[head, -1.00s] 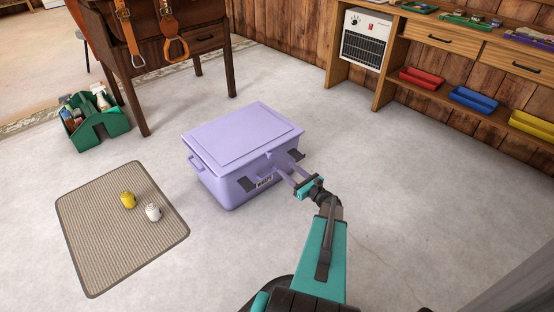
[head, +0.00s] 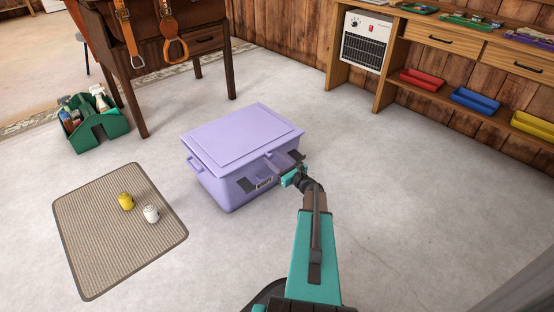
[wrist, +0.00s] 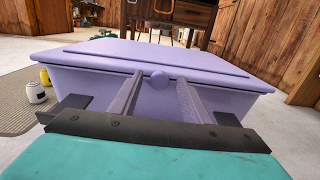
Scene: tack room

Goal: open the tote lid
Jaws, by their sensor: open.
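The lilac tote (head: 222,187) stands on the floor with its lilac lid (head: 242,135) lying flat and closed on top. In the wrist view the lid (wrist: 150,57) shows a round knob (wrist: 159,80) at its front edge. My gripper (wrist: 160,90) is open at the tote's front side, with its two fingers pointing at the tote, one on each side of the knob. Whether the fingers touch the knob or the lid I cannot tell. In the head view my gripper (head: 276,166) partly hides the front of the tote.
A woven mat (head: 100,240) with a yellow jar (head: 126,202) and a white jar (head: 151,214) lies left of the tote. A green caddy (head: 95,130) and a wooden table (head: 140,90) stand behind. The floor right of the tote is clear.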

